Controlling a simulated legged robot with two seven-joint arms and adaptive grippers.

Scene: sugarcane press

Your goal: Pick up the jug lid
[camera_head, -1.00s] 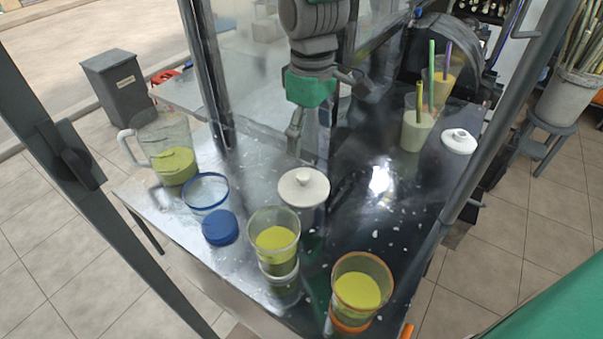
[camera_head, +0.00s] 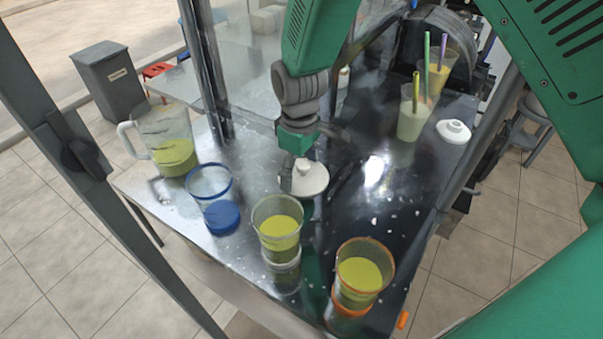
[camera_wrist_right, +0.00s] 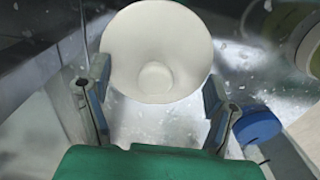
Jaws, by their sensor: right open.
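A round white lid with a small knob (camera_head: 314,183) lies on the dark metal table near the middle in the head view. In the right wrist view this lid (camera_wrist_right: 155,35) fills the top centre, its knob facing the camera. My right gripper (camera_head: 294,178) is at the lid's left side in the head view. In the wrist view its open fingers (camera_wrist_right: 157,78) stand apart, near the lid's lower left and right edges, with the knob between them. I cannot tell whether they touch it. A second white lid (camera_head: 454,131) lies at the right. My left gripper is not in view.
A clear jug (camera_head: 165,138) with green juice stands at the left. A blue-rimmed cup (camera_head: 209,183), a blue lid (camera_head: 222,217), a juice cup (camera_head: 277,224) and an orange-rimmed cup (camera_head: 362,272) stand toward the front. Cups with straws (camera_head: 412,122) stand at the back right.

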